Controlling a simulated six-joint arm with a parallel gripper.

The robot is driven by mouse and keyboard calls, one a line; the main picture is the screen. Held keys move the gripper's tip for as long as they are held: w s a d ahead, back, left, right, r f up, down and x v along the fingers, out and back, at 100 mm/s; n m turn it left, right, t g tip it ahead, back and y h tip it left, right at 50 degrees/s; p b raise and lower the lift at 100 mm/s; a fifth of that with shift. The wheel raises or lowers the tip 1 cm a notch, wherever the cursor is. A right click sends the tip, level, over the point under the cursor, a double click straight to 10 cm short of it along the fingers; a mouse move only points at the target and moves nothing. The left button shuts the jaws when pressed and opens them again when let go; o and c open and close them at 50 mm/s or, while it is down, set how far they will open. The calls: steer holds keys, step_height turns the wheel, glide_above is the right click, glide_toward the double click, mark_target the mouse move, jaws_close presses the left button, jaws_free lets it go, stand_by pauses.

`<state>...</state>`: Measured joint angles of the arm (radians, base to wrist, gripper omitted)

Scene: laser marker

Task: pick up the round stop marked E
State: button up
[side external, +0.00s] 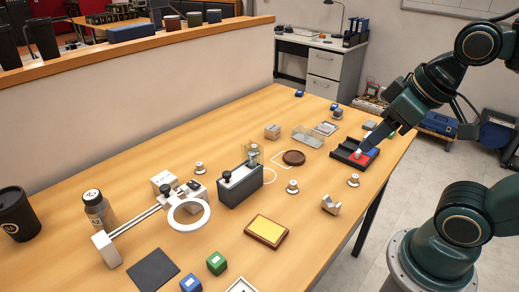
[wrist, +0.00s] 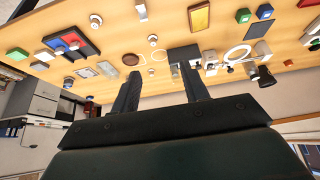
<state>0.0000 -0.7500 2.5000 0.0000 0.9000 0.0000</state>
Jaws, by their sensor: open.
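Several small round metal stops stand upright on the table, and their letters are too small to read, so I cannot tell which is E. One (side external: 353,181) is in front of the black tray, one (side external: 292,187) near the table's middle, and one (side external: 199,168) left of the dark box. My gripper (side external: 361,148) appears over the tray in the side view. In the wrist view its fingers (wrist: 160,72) are apart with nothing between them.
The black tray (side external: 340,154) has a red section. A brown disc (side external: 293,158), a clear box (side external: 307,137), a dark box (side external: 240,187), a ring magnifier (side external: 188,229) and a yellow pad (side external: 267,231) stand around. A metal V-block (side external: 330,206) is near the front edge.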

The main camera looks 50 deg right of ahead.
steer(key=w+a+r+n+g+y, duration=0.15)
steer(key=w+r+n, duration=0.4)
steer(key=w, duration=0.85)
steer(key=w+d+r+n+y, duration=0.1)
steer(key=w+d+n+y, duration=0.1)
steer(key=w, duration=1)
steer(key=w+d+f+n+g, duration=0.1)
steer(key=w+d+f+n, duration=0.3)
steer(key=f, duration=0.5)
steer(key=w+d+f+n+g, duration=0.2)
steer(key=w+d+f+n, duration=0.2)
steer(key=w+d+f, duration=0.4)
steer(key=d+f+y, duration=0.1)
steer(key=d, duration=0.2)
steer(key=shift+f, duration=0.2)
steer(key=shift+w+a+f+n, duration=0.1)
steer(key=shift+a+f+n, duration=0.15)
steer(key=shift+a, duration=0.05)
